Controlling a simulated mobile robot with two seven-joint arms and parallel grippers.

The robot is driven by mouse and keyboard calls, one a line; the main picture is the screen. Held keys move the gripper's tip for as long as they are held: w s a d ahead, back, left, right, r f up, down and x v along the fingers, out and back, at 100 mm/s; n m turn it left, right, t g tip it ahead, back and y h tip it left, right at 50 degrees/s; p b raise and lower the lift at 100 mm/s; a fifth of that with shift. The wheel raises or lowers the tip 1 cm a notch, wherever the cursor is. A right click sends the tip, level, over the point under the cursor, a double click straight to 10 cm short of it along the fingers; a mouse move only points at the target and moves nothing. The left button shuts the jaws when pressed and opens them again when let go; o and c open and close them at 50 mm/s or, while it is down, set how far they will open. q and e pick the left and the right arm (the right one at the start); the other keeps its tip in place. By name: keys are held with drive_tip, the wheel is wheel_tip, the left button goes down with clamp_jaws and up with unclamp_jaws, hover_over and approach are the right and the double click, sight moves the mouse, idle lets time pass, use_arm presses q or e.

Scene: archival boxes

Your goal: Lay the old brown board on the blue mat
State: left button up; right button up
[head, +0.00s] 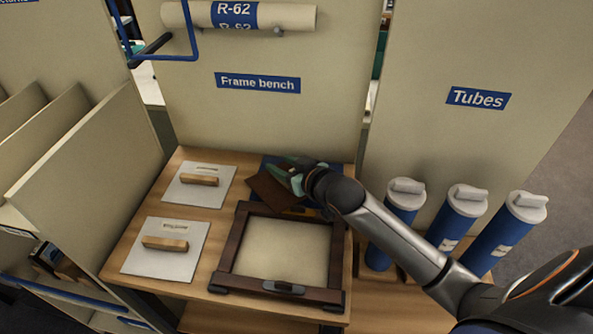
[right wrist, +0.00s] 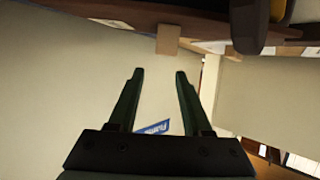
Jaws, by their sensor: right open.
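The old brown board (head: 269,191) is a dark brown sheet at the back of the bench, in the head view. It sits at an angle over the blue mat (head: 269,162), and my right gripper hides part of both. I cannot tell whether the board lies flat or is tilted on the mat. My right gripper (head: 292,179) is over the board's right side. In the right wrist view my right gripper (right wrist: 157,75) has its fingers apart with nothing between them. My left gripper is not in view.
A dark wooden frame (head: 233,250) lies in front of the mat. Two pale plates with wooden handles (head: 199,180) (head: 165,244) lie to the left. Blue tubes with white caps (head: 458,215) stand at right. An upright panel (head: 270,120) closes the back.

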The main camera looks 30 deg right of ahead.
drive_tip(key=p+v, duration=0.1)
drive_tip(key=v, duration=1.1)
drive_tip(key=shift+r, duration=0.15)
